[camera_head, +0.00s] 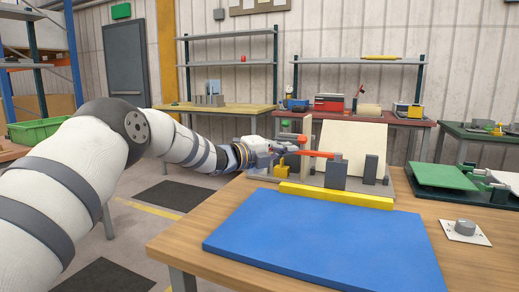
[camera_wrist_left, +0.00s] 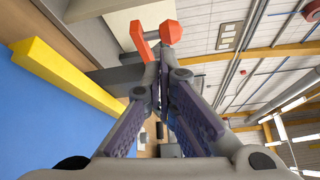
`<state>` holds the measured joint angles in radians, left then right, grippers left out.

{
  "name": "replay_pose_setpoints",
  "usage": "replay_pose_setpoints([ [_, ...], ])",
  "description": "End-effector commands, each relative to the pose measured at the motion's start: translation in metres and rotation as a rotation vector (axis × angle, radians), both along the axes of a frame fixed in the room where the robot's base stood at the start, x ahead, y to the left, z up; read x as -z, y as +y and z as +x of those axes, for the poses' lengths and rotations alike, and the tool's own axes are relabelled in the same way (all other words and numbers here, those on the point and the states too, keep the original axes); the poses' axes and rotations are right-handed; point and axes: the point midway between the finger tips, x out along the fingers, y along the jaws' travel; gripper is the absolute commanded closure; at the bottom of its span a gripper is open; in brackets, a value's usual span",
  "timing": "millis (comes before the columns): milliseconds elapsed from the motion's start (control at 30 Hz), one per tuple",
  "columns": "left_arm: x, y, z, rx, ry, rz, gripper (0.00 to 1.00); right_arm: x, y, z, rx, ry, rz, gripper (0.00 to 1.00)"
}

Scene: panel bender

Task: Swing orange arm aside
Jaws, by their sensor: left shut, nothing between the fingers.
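The orange arm (camera_head: 315,154) is a thin, roughly level bar on the bender at the back of the wooden table, in front of an upright cream sheet (camera_head: 352,148). In the left wrist view the orange arm (camera_wrist_left: 139,38) shows beside an orange knob (camera_wrist_left: 170,32), past the fingertips. My left gripper (camera_head: 280,154) is at the left end of the orange arm in the head view. Its fingers (camera_wrist_left: 157,78) are shut with nothing between them. Whether they touch the arm cannot be told. My right gripper is not in view.
Grey upright blocks (camera_head: 336,174) stand close to the orange arm. A small box with a grey knob (camera_head: 465,228) and a green plate (camera_head: 440,175) are at the right. The floor to the left is open.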

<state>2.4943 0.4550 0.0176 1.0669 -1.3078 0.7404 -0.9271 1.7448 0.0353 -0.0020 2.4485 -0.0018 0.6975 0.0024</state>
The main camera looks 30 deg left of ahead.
Motion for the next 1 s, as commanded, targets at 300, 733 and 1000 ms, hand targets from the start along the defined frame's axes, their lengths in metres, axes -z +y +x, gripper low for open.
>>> replay_pose_setpoints([
  [300,0.004,0.072,-0.001,-0.005,0.006,0.004,1.00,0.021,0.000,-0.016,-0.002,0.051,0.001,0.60],
  [733,-0.004,0.089,-0.003,-0.003,0.002,0.001,1.00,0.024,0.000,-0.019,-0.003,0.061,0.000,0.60],
  [1000,-0.004,0.089,-0.002,-0.004,0.003,0.000,1.00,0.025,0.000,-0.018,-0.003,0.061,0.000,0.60],
])
